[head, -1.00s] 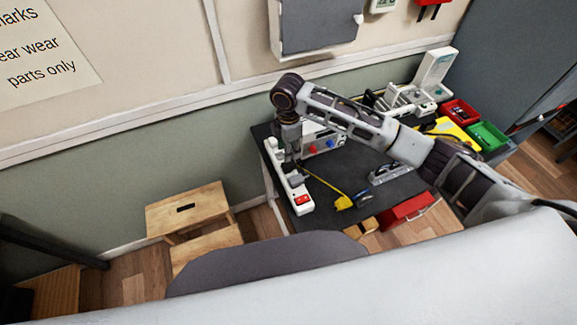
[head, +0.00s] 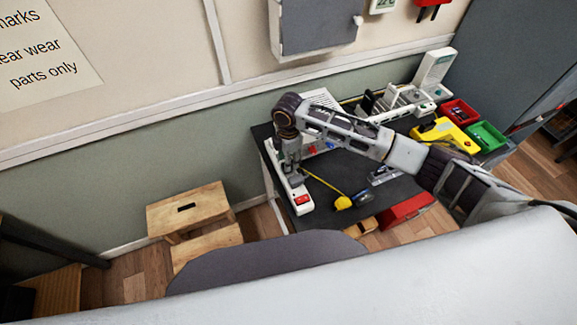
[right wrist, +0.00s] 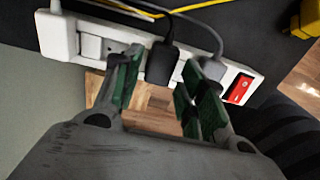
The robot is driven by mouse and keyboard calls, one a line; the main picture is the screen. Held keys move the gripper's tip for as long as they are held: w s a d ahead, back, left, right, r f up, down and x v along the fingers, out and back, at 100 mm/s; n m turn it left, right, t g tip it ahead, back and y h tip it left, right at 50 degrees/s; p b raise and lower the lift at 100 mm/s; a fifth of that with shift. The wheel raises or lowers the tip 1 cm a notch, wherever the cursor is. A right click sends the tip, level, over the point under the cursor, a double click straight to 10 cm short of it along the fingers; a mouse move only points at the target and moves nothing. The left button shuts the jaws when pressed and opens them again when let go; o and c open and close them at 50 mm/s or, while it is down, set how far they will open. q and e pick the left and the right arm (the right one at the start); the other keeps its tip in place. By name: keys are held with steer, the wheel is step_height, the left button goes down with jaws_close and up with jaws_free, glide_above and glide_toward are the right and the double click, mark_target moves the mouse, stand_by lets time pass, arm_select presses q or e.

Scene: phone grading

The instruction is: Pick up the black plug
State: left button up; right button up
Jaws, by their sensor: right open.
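The black plug (right wrist: 161,64) sits in the white power strip (right wrist: 239,72), with a dark cord running up from it. My right gripper (right wrist: 163,60) is open over the strip, one green-padded finger on either side of the black plug. The right finger is also close to a grey plug (right wrist: 212,69); I cannot tell whether they touch. In the head view my right gripper (head: 294,177) is low over the strip (head: 301,204) at the table's left edge, and the black plug cannot be made out there. My left gripper is not in view.
A white plug (right wrist: 57,34) fills the strip's left end; a red switch (right wrist: 239,90) is at its right end. A wooden step stool (head: 188,208) stands left.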

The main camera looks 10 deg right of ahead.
steer(key=shift+f, duration=1.5)
steer(key=c, duration=0.8)
